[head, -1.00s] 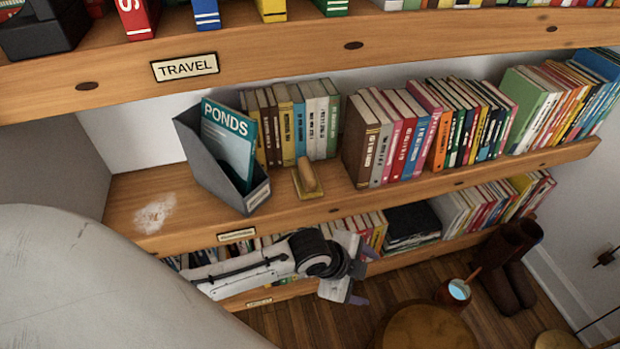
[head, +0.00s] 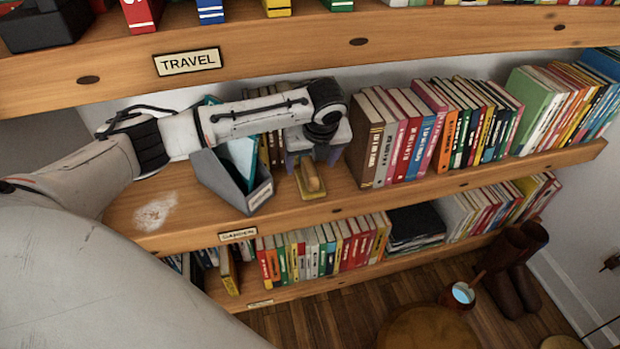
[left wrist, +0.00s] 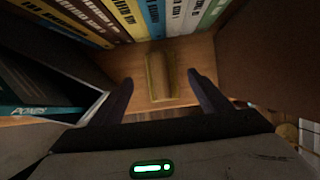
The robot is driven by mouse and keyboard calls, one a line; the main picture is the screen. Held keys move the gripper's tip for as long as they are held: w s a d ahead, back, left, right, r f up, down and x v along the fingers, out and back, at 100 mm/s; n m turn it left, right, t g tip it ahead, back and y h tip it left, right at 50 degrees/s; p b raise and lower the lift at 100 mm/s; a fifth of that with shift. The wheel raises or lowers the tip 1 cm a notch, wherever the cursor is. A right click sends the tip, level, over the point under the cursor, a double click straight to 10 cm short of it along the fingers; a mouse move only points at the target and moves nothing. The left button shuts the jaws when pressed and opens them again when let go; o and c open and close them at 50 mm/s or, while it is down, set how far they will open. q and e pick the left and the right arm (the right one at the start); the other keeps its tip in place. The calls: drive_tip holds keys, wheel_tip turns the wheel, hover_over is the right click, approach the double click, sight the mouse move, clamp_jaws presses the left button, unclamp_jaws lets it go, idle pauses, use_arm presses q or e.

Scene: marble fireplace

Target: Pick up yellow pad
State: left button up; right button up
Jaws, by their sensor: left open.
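The yellow pad (head: 312,185) has a flat yellow base with a rounded wooden handle on top. It lies on the middle shelf, just right of the grey file box. My left gripper (head: 313,160) is open above the pad, with its fingers pointing down towards it. In the left wrist view, the pad (left wrist: 159,78) sits beyond and between the two open, purple-grey fingers, with the handle running away from the camera. I see no finger touching it, but the exact gap cannot be told. My right gripper is not in view.
The grey file box (head: 231,190) stands close left of the pad, holding a teal book. Upright books (head: 375,140) stand close to the right and behind. The upper shelf (head: 290,50) runs above my left arm. Bare shelf shows at the left, with a white stain.

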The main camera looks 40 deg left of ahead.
sight(311, 169)
use_arm(q)
drive_tip(key=x, duration=0.4)
drive_tip(key=b+x, duration=0.1)
drive_tip(key=x, duration=0.1)
drive_tip(key=shift+s+d, duration=0.15)
drive_tip(key=shift+d, duration=0.15)
drive_tip(key=c, duration=1.2)
drive_tip(key=shift+o, duration=0.2)
drive_tip(key=shift+r, duration=0.1)
